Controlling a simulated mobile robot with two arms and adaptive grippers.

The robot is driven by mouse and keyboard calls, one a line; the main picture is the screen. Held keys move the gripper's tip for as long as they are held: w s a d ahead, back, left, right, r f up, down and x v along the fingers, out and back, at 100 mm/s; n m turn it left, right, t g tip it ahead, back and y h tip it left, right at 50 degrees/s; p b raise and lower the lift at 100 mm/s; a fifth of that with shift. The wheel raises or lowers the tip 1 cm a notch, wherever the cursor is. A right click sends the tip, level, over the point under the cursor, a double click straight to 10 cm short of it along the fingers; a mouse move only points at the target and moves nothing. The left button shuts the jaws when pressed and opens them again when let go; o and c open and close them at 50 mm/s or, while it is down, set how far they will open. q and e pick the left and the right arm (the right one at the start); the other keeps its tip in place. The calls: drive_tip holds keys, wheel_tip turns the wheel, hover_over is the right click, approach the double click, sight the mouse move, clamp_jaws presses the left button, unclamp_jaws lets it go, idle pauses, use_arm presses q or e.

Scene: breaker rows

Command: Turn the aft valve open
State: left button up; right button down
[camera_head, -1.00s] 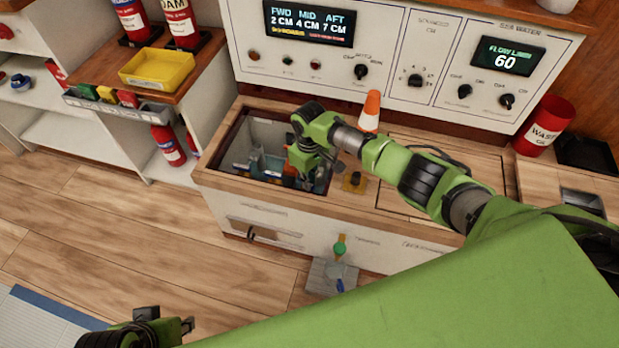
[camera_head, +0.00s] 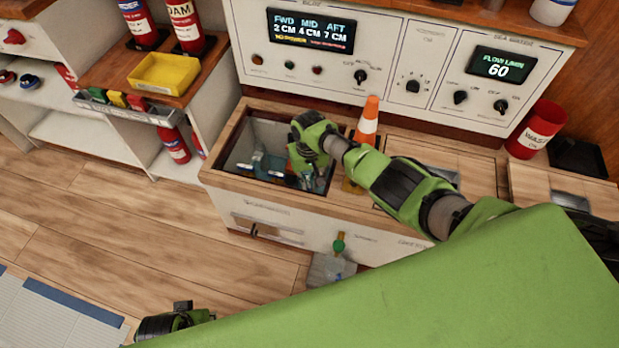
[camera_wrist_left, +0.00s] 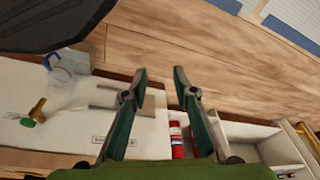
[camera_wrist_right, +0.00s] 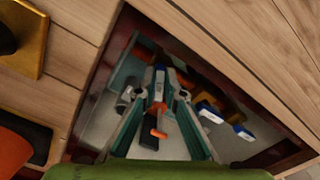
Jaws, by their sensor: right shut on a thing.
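My right gripper (camera_head: 306,170) reaches down into an open bay (camera_head: 232,153) in the wooden counter. In the right wrist view its fingers (camera_wrist_right: 164,96) are closed around a slim part (camera_wrist_right: 158,84) with grey, black and blue on it. An orange piece (camera_wrist_right: 158,132) shows just below it. I cannot tell which valve this part belongs to. A blue-and-white part (camera_wrist_right: 208,112) lies to the right of the fingers. A green-knobbed fitting (camera_head: 338,243) stands at the cabinet front. My left gripper (camera_wrist_left: 160,84) is open and empty, above the floor and cabinet side.
An orange-and-white cone (camera_head: 367,122) stands on the counter right of the bay. A panel screen (camera_head: 310,30) reads FWD 2 CM, MID 4 CM, AFT 7 CM.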

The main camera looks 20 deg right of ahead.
drive_tip(key=m, duration=0.2)
drive_tip(key=shift+a+r+m+p, duration=0.1)
drive_tip(key=shift+a+m+p, duration=0.15)
drive_tip(key=shift+m+p, duration=0.15)
use_arm(q)
drive_tip(key=shift+s+a+f, duration=0.1)
drive_tip(key=shift+s+f, duration=0.15)
drive_tip(key=shift+f, duration=0.7)
drive_tip(key=shift+s+d+f, duration=0.1)
drive_tip(key=shift+s+f, duration=0.2)
drive_tip(key=shift+f, duration=0.6)
drive_tip(key=shift+s+a+f, duration=0.1)
drive_tip(key=shift+s+f, duration=0.15)
drive_tip(key=shift+f, duration=0.7)
use_arm(e)
drive_tip(key=shift+w+m, duration=0.2)
drive_tip(key=shift+m, duration=1.3)
use_arm(q)
drive_tip(key=shift+f, duration=0.15)
use_arm(e)
drive_tip(key=c, duration=2.1)
unclamp_jaws()
drive_tip(key=shift+c, duration=0.2)
